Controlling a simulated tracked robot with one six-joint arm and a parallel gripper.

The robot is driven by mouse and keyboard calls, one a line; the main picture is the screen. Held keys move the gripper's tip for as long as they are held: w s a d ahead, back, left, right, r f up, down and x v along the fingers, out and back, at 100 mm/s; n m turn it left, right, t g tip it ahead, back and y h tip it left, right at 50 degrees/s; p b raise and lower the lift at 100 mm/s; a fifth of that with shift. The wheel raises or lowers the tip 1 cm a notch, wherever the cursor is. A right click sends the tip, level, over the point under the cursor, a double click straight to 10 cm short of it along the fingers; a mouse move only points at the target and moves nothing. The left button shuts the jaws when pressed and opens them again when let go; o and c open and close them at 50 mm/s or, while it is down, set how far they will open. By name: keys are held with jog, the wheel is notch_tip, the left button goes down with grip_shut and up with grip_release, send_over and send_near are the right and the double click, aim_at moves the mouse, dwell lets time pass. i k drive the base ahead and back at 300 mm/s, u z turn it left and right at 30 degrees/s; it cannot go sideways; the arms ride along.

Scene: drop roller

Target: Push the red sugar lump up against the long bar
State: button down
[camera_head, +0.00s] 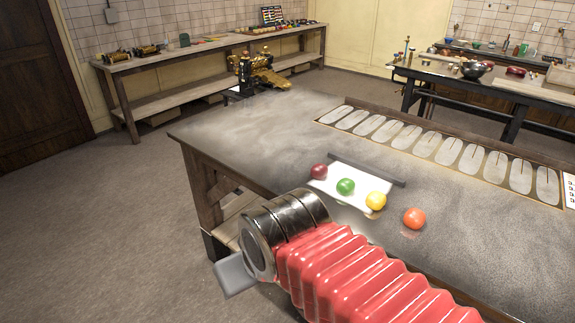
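Several round, ball-like lumps lie on the grey worktable (260,135). A dark red one (319,171) is at the left end of a white sheet (352,199), close to the left end of a long dark bar (367,170). An orange-red one (414,218) lies right of the sheet on bare table. I cannot tell for certain which is the red sugar lump. The bar runs along the sheet's far edge. My gripper (235,275) shows as a grey finger at the dark metal wrist, left of the table's near edge, apart from the lumps. Its opening is hidden.
A green lump (346,187) and a yellow lump (376,201) sit between the two reddish ones. A tray of pale oval slots (450,151) lies along the table's far right side. A black-and-gold machine (255,72) stands at the far corner. The table's left part is clear.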

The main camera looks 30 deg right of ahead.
aim_at(319, 171)
jog(key=z, duration=0.15)
jog(key=i, duration=1.2)
jog(key=z, duration=0.55)
